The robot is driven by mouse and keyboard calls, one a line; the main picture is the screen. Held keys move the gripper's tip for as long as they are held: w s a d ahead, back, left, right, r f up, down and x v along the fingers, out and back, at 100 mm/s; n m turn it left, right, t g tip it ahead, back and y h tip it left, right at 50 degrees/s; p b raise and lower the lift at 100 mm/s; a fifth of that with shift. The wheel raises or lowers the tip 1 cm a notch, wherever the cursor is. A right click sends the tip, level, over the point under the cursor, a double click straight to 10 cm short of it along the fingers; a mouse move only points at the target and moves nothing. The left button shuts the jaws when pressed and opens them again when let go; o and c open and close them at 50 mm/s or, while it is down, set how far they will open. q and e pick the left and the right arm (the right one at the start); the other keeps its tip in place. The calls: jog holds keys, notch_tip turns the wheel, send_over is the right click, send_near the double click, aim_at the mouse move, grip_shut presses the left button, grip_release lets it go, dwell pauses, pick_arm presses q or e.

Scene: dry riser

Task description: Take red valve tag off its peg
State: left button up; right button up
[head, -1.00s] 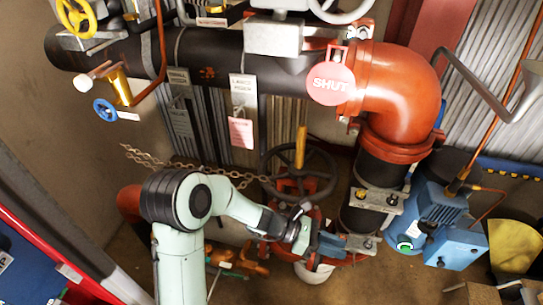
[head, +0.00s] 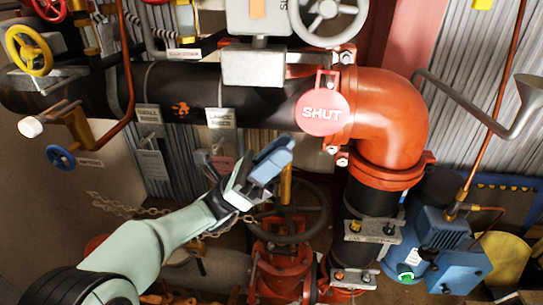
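The red valve tag (head: 322,112) is a round red disc with the white word SHUT. It hangs at the flange of the red pipe elbow, right of the middle in the head view. A small red bracket shows at its top; the peg itself is too small to make out. My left gripper (head: 277,158) is below and left of the tag, apart from it, with its blue-grey fingers pointing up and right. I see nothing held in it, but the gap between its fingers is unclear. My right gripper is not in view.
The black pipe (head: 190,95) and red elbow (head: 390,118) run behind the tag. A dark handwheel (head: 290,212) with a yellow stem is below my gripper. A grey box (head: 252,66) is above left of the tag. A blue motor (head: 435,235) stands at lower right.

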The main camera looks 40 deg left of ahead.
aim_at(314, 123)
pick_arm(q)
jog(key=p+x, duration=0.2)
jog(key=x, duration=0.3)
jog(key=shift+d+r+p, duration=0.1)
jog(key=shift+r+p, duration=0.2)
jog(key=shift+p+x, duration=0.7)
jog(key=shift+x, duration=0.45)
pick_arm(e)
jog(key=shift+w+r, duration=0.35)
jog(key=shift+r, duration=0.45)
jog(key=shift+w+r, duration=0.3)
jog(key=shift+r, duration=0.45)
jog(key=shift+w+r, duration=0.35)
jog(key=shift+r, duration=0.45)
pick_arm(q)
jog(key=shift+w+f, duration=0.1)
jog(key=shift+f, duration=0.05)
grip_shut()
jog(key=shift+r, duration=0.3)
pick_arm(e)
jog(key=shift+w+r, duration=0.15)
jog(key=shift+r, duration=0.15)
pick_arm(q)
jog(key=shift+d, duration=0.1)
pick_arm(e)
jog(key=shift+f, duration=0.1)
